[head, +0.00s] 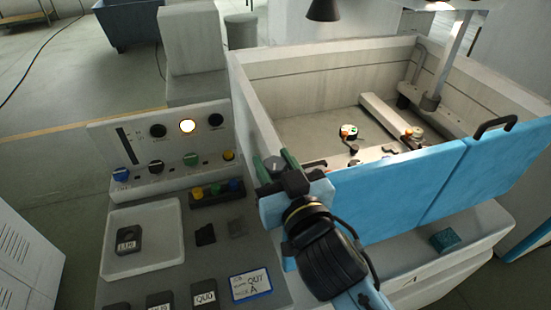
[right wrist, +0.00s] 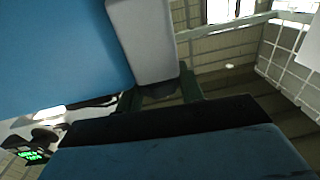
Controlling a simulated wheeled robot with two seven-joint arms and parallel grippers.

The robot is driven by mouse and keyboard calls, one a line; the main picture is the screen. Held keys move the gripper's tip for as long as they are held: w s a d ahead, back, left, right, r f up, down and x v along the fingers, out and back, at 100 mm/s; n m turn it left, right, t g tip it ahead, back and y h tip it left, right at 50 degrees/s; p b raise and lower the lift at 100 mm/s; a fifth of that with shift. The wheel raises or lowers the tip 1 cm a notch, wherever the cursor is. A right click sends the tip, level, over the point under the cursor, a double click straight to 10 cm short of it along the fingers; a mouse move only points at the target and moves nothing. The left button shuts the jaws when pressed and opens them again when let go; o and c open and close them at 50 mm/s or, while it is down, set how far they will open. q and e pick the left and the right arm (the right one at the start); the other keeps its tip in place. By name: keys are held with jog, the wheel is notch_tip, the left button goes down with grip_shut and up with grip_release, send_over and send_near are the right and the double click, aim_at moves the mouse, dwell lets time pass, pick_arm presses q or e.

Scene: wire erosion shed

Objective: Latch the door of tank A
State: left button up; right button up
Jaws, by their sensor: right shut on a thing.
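The blue door (head: 390,185) stands upright along the front of the tank (head: 250,100), with a black handle (head: 494,127) at its right. It also fills the upper left of the right wrist view (right wrist: 60,50). My right gripper (head: 276,163) is at the door's left end, by the tank's front left corner. Its green fingers (right wrist: 158,95) are shut on a grey piece (right wrist: 145,40), which looks like the latch. The gripper hides how the door's left end meets the tank wall. My left gripper is not in view.
A control panel (head: 160,140) with knobs and a lit lamp stands left of the tank. Fixtures lie inside the tank.

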jog(key=shift+n+y+p, duration=0.3)
jog(key=shift+n+y, duration=0.1)
jog(key=shift+y, duration=0.1)
jog(key=o, duration=1)
jog(key=shift+c, duration=0.2)
jog(key=v, duration=1.3)
jog(key=shift+r+p, duration=0.2)
jog(key=shift+p, duration=0.25)
